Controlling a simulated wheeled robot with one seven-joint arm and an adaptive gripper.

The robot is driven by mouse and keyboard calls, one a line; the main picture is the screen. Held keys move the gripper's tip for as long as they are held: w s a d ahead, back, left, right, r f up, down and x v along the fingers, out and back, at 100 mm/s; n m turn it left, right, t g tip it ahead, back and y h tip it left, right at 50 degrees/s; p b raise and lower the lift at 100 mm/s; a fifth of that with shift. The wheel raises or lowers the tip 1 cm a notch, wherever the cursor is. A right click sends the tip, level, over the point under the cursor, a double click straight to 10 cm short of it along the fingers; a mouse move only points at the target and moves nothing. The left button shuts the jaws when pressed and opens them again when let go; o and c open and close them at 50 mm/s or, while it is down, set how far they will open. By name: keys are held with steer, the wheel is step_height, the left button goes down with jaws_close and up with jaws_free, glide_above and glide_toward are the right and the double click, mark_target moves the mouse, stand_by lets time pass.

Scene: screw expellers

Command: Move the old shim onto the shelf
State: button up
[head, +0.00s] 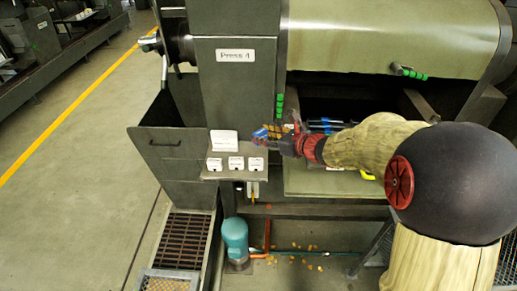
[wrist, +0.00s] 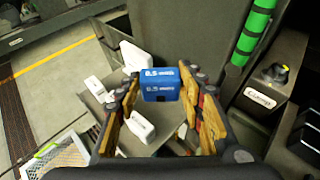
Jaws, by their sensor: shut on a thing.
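My gripper (head: 276,134) is at the front of the press, just above and to the right of the small grey shelf (head: 250,153). In the wrist view its fingers (wrist: 160,98) are shut on a blue block-like shim (wrist: 160,76) with white print that looks like "0.5". The blue shim also shows small at the fingertips in the head view (head: 260,132). The shelf appears below and beyond the shim in the wrist view (wrist: 113,104). Whether the shim touches the shelf is hard to tell. I cannot confirm from its print that it is the old one.
Three small white labelled pieces (head: 235,162) stand along the shelf's front, with a larger white card (head: 223,139) behind. Green grips (head: 280,107) stand close to the fingers. The press body (head: 233,85) rises behind. A teal cylinder (head: 235,239) is below.

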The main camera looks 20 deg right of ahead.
steer(key=w+f+b, duration=0.1)
steer(key=w+f, duration=0.1)
steer(key=w+f+b, duration=0.1)
steer(key=w+f, duration=0.1)
steer(key=f, duration=0.1)
steer(key=shift+w+f, duration=0.25)
steer(key=shift+w, duration=0.1)
steer(key=shift+w+f+b, duration=0.15)
steer(key=shift+f+b, duration=0.15)
steer(key=shift+f, duration=0.6)
steer(key=shift+w+f+b, duration=0.1)
steer(key=shift+f+b, duration=0.15)
steer(key=shift+f, duration=0.6)
steer(key=shift+f, duration=0.2)
steer(key=o, duration=1.2)
steer(key=shift+c, duration=0.2)
